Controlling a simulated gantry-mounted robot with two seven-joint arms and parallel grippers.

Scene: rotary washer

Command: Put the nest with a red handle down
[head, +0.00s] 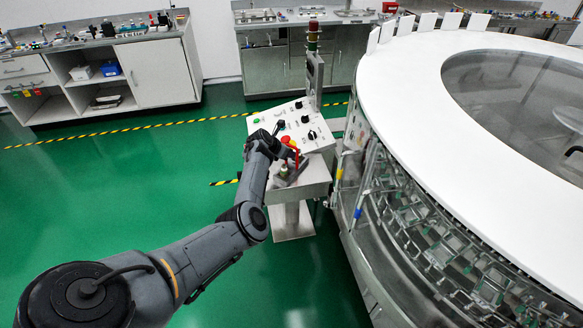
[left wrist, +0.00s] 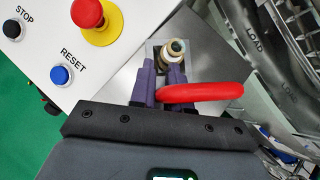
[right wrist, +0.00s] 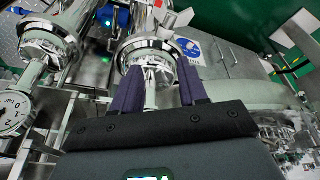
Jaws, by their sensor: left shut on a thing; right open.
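The nest (left wrist: 174,50) shows in the left wrist view as a small metal piece with a brass-coloured round fitting. Its red handle (left wrist: 203,92) sticks out to the right. My left gripper (left wrist: 162,78) is shut on the nest, over a bare metal shelf (left wrist: 121,78). In the head view, my left gripper (head: 286,166) and the red handle (head: 297,154) are over the shelf in front of the control panel (head: 300,124). I cannot tell whether the nest touches the shelf. My right gripper (right wrist: 160,88) is open and empty, before a shiny steel pipe fitting (right wrist: 148,55).
The sloped panel carries a red emergency button (left wrist: 88,13) and a blue reset button (left wrist: 61,75), close to the left gripper. The round washer (head: 400,110) stands right of the shelf. Green floor (head: 120,190) is clear at left. A dial gauge (right wrist: 12,113) stands left of the right gripper.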

